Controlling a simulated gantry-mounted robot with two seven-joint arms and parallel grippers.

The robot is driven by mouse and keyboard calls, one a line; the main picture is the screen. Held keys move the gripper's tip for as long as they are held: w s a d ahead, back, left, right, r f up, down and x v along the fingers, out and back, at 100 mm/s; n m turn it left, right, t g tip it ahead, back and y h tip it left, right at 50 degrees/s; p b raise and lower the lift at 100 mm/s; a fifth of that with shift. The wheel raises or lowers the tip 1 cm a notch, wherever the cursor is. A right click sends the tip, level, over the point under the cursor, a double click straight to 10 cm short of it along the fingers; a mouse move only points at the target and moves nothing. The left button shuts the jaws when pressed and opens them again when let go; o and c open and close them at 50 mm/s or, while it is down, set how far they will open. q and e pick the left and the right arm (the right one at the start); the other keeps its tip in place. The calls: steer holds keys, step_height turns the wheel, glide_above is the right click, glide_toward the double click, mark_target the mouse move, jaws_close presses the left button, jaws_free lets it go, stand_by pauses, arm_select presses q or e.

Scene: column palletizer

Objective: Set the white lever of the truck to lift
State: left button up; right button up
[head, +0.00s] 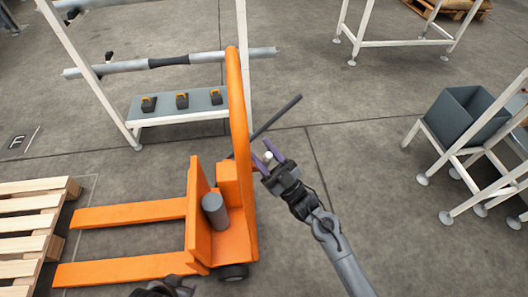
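The orange pallet truck (228,235) stands left of centre, its forks pointing left and its tall orange handle (238,100) rising toward the back. A small white knob (268,156), seemingly the end of the white lever, shows beside the handle. My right gripper (266,153) is there with its two purple fingers apart, one on each side of the knob. I cannot tell whether they touch it. The rest of the lever is hidden or too small to make out. My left gripper (166,288) is a dark shape cut off at the bottom edge; its fingers are unclear.
A dark bar (278,116) sticks out just behind my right gripper. A wooden pallet (30,225) lies at the left. A shelf (205,103) with several black-and-orange devices stands behind the truck. A grey bin (468,112) sits on a white frame at right. Centre-right floor is clear.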

steer(key=shift+o, duration=0.5)
steer(key=shift+s+d+f, duration=0.25)
steer(key=shift+d+f, duration=0.1)
steer(key=p+v, duration=0.2)
steer(key=v, duration=0.7)
steer(key=shift+s+d+f, duration=0.2)
steer(key=shift+s+d, duration=0.05)
